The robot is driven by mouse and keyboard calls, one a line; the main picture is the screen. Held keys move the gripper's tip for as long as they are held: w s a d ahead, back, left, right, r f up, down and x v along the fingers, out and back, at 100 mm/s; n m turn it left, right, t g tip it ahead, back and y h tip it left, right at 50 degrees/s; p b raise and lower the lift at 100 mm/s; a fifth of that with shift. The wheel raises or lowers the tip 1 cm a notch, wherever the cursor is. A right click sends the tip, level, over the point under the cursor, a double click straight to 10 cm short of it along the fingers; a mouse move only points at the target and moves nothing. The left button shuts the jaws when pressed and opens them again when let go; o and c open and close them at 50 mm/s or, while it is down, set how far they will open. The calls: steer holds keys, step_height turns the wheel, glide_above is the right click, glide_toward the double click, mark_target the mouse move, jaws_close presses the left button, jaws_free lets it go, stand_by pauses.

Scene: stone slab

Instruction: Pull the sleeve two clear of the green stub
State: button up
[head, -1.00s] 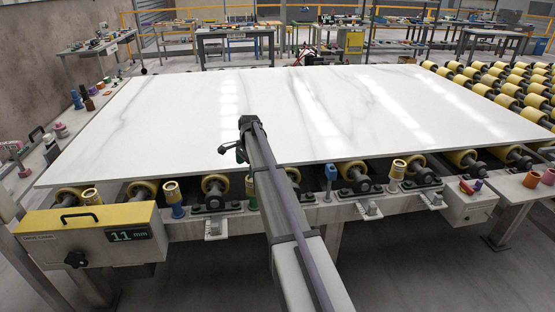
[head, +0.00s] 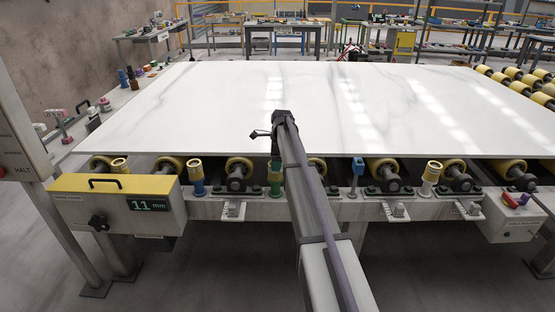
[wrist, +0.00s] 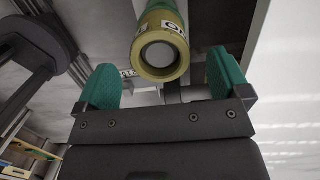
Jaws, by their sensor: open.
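My gripper (wrist: 164,76) is open in the wrist view, with a teal pad on each side. A yellow-olive sleeve (wrist: 160,62) with a pale round end and a partly readable white label shows between and just beyond the pads. A gap shows on both sides, smaller on the right. A green part (wrist: 152,5) shows behind the sleeve at the top edge. In the head view, the green stub (head: 275,189) stands on the front rail, with a yellowish sleeve (head: 274,176) at its upper part, partly hidden by my arm. The gripper's fingers are not clearly seen there.
A blue stub (head: 198,187) with a yellow sleeve stands left of the green one. A bare blue post (head: 357,167) and another sleeve (head: 430,174) stand to the right. The white slab (head: 200,110) lies on rollers behind. A yellow-topped gauge box (head: 110,210) is at front left.

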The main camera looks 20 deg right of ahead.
steer(key=f+b, duration=0.2)
steer(key=f, duration=0.1)
steer(key=f+b, duration=0.1)
steer(key=f, duration=0.1)
steer(key=shift+w+a+f, duration=0.15)
steer(key=shift+a, duration=0.1)
steer(key=c, duration=1)
steer(key=shift+r, duration=0.3)
steer(key=shift+c, duration=0.2)
